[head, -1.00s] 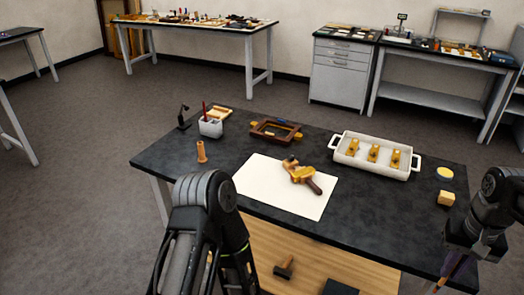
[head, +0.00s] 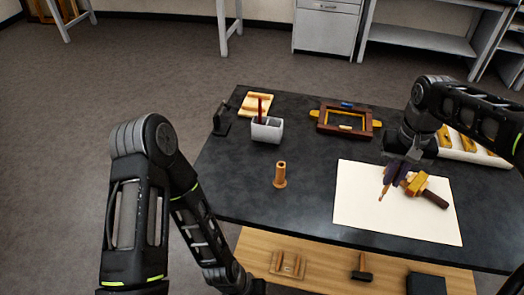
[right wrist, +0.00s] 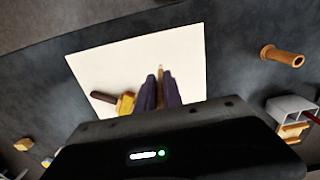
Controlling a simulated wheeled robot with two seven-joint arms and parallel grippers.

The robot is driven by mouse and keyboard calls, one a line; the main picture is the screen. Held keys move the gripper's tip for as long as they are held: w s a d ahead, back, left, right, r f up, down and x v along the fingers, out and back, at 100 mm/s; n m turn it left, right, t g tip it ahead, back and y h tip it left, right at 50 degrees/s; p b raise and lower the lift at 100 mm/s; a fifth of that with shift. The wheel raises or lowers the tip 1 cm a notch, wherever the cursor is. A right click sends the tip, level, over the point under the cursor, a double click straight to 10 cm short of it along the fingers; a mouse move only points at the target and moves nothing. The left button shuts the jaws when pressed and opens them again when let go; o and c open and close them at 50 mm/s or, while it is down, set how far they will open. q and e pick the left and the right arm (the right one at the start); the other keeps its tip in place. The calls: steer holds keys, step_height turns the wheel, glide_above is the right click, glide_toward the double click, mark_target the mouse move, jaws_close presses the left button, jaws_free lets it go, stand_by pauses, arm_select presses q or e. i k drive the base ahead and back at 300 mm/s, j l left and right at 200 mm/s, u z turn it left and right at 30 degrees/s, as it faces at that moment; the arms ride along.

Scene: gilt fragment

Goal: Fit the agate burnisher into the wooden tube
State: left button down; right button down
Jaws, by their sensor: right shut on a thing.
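The rest of the burnisher is hidden by the fingers. My left arm reaches to the bottom edge; its gripper is out of view.
On the white sheet (head: 365,215) lies a gilt, dark-handled piece (head: 430,197), close to my right gripper. Behind the tube stand a pale holder (head: 266,131) with a red stick and a wooden frame (head: 371,124). A white tray (head: 470,155) is partly behind my right arm.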

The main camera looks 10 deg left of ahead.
mark_target(280, 181)
steer(key=i+j, duration=0.1)
steer(key=j, duration=0.3)
steer(key=i+j, duration=0.1)
steer(key=j, duration=0.3)
steer(key=i+j, duration=0.1)
steer(key=j, duration=0.3)
steer(key=i+j, duration=0.1)
steer(key=j, duration=0.3)
steer(key=i+j, duration=0.1)
steer(key=j, duration=0.3)
